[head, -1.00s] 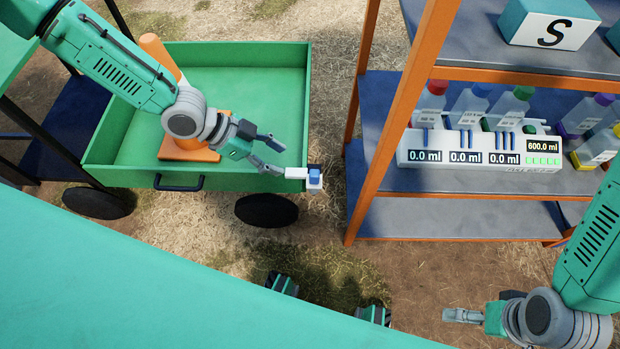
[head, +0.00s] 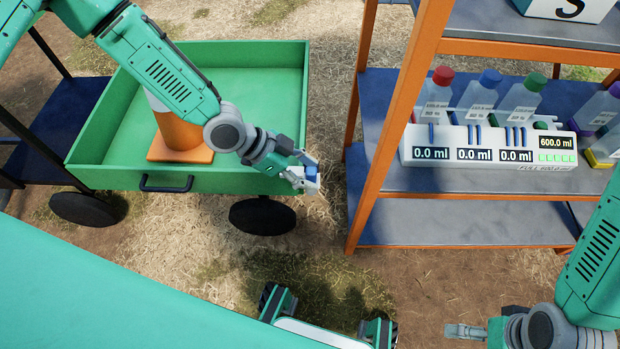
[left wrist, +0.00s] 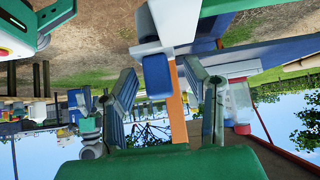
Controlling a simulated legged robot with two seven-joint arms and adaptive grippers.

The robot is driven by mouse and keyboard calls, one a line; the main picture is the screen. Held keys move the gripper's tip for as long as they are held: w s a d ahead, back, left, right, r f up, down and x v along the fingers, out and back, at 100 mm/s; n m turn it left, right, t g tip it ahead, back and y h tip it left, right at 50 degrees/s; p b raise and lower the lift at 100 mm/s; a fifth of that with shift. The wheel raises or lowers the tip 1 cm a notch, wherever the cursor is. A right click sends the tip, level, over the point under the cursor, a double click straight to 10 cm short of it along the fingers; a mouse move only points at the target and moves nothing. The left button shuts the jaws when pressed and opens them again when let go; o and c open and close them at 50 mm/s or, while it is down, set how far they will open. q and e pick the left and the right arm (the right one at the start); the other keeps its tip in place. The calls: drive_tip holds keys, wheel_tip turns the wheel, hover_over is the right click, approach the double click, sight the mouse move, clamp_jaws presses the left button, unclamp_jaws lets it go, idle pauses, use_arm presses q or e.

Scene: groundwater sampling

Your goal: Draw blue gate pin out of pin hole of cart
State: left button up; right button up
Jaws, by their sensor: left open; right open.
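The green cart (head: 240,182) stands at the left in the head view. The blue gate pin (head: 312,172) sits in a white bracket (head: 297,181) at the cart's right front corner. My left gripper (head: 308,171) is open at the pin. In the left wrist view the blue pin head (left wrist: 156,76) lies between the two spread fingers, apart from both, with the white bracket (left wrist: 176,20) beyond it. The hole is hidden. My right gripper (head: 468,331) is open and empty at the lower right, low over the ground.
An orange and white cone (head: 180,135) stands in the cart. An orange-framed shelf (head: 395,120) to the right holds several capped bottles and a white dispenser (head: 490,150) with number displays. Bare ground lies between cart and shelf. A green surface (head: 120,290) fills the lower left.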

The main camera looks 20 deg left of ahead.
use_arm(q)
drive_tip(key=shift+d, duration=0.25)
drive_tip(key=shift+d+r, duration=0.1)
drive_tip(key=c, duration=0.4)
clamp_jaws()
drive_tip(key=shift+a, duration=0.5)
drive_tip(key=shift+d+r+p, duration=0.2)
drive_tip(key=shift+r+p, duration=0.55)
drive_tip(key=shift+r, duration=0.05)
drive_tip(key=shift+a+r+p, duration=0.1)
drive_tip(key=shift+r+p, duration=0.45)
drive_tip(key=shift+r, duration=0.15)
drive_tip(key=shift+r+p, duration=0.65)
drive_tip(key=shift+r, duration=0.2)
drive_tip(key=shift+r+p, duration=1.55)
drive_tip(key=shift+r, duration=0.35)
use_arm(e)
wheel_tip(320, 180, up, 7)
